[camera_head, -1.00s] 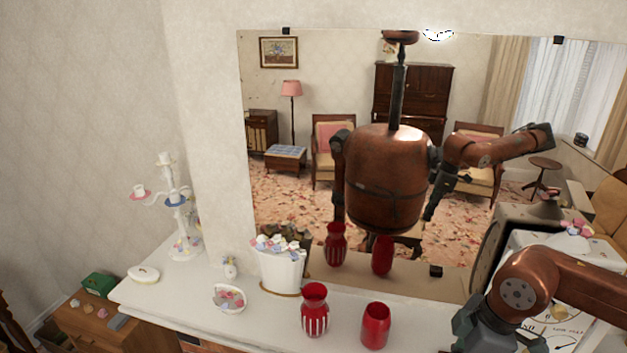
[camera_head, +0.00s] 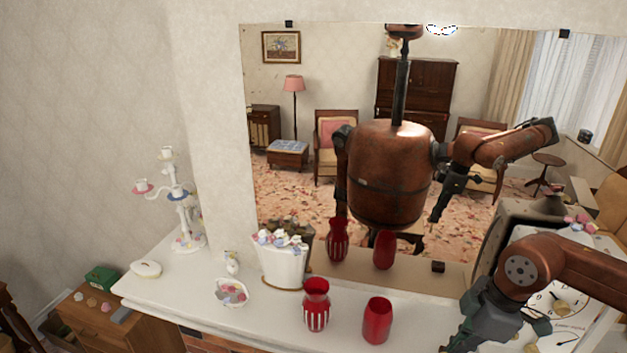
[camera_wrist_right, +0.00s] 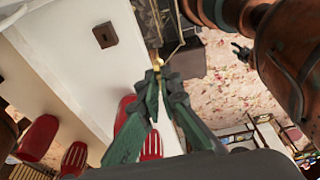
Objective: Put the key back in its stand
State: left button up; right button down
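In the right wrist view my right gripper (camera_wrist_right: 160,72) is shut on a small gold key (camera_wrist_right: 158,62), which sticks out past its fingertips. In the head view that gripper (camera_head: 452,345) is low at the right, above the mantel, with its tips near the lower edge; the key cannot be made out there. The stand, a small dark square block with a hole (camera_wrist_right: 104,35), sits on the white mantel in the wrist view, apart from the key. In the head view only its mirror reflection (camera_head: 437,267) shows clearly. My left gripper is not seen.
A striped red vase (camera_head: 317,305) and a plain red vase (camera_head: 377,320) stand on the mantel (camera_head: 200,312) left of the gripper. A white clock (camera_head: 565,300) is behind my right arm. A large mirror (camera_head: 290,200) backs the mantel. A white flower pot (camera_head: 283,268) stands farther left.

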jog(key=w+d, duration=0.6)
jog(key=w, duration=0.1)
jog(key=s+a+b, duration=0.4)
jog(key=s+a, duration=1.5)
jog(key=s, duration=0.4)
jog(key=w+d+r+p, duration=0.1)
jog(key=w+d+p, duration=0.1)
jog(key=w+d, duration=0.5)
jog(key=w+d+p, duration=0.2)
jog(key=w+d, duration=0.6)
jog(key=w, duration=0.8)
jog(key=shift+r+n+t, duration=0.3)
jog(key=shift+r, duration=0.1)
